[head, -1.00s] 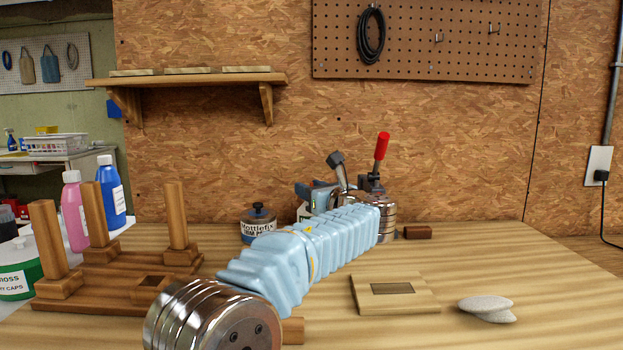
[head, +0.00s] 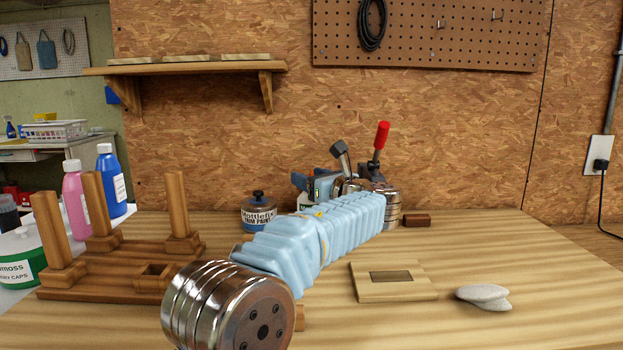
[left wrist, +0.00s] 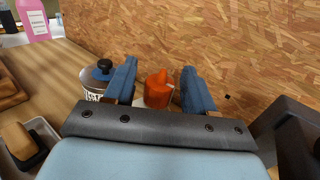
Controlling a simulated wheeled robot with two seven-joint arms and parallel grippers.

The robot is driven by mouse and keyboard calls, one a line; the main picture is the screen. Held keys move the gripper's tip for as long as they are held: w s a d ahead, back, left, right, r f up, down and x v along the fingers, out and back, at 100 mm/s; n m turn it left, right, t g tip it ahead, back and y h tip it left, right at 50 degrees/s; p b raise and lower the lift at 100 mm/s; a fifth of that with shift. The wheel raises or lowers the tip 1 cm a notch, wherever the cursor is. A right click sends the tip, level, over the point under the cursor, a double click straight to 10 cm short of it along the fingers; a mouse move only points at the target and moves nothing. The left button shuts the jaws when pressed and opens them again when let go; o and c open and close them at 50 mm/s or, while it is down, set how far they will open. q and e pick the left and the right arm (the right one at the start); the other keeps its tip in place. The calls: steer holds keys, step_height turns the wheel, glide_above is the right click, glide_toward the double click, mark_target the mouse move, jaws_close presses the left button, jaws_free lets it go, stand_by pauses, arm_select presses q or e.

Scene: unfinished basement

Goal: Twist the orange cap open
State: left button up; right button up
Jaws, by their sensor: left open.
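The orange cap (left wrist: 158,88) shows in the left wrist view on top of a pale container whose lower part is hidden by my gripper. My left gripper (left wrist: 159,87) is open, with one blue finger on each side of the cap. I see small gaps beside the cap; whether either finger touches it I cannot tell. My right gripper is not in view.
A clamp with a red handle (head: 381,135) stands behind my wrist. A wooden peg stand (head: 110,260) is at left. A wooden plate (head: 365,288) and grey stones (head: 483,296) lie on the right, with clear bench around them.

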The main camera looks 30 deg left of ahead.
arm_select(q)
steer(key=b+v, duration=0.1)
steer(key=v, duration=1.2)
steer(key=shift+s+d, duration=0.15)
steer(key=shift+d, duration=0.2)
